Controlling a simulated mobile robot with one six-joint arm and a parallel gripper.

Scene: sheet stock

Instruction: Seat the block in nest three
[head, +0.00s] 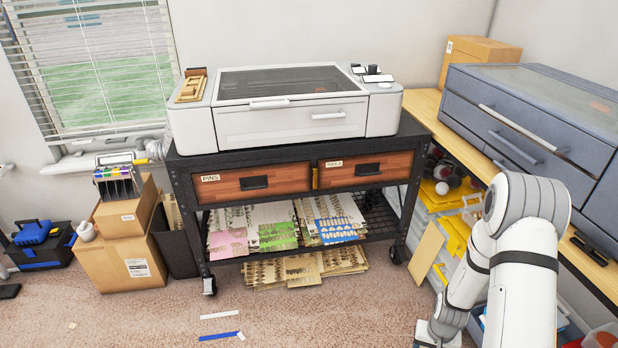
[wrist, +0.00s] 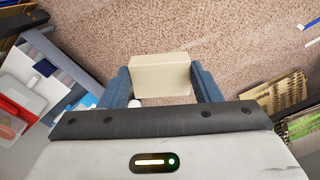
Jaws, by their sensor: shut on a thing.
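In the wrist view a plain cream block (wrist: 160,77) sits between the two blue-grey fingers of my gripper (wrist: 160,70). The fingers are shut on its left and right sides. The carpet shows behind and below it. In the head view my arm is at the lower right, and the block cannot be made out there. No nest marked three can be made out in either view. A small wooden holder (head: 189,87) with recesses lies on the left top of the white machine; its recesses are too small to tell apart.
The white machine (head: 290,125) stands on a black cart (head: 180,170) with two wooden drawers. A wooden bench (head: 425,105) with grey drawer units (head: 540,110) runs along the right. Cardboard boxes (head: 115,260) stand at left. Carpet (head: 330,310) before the cart is mostly clear, with a few strips.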

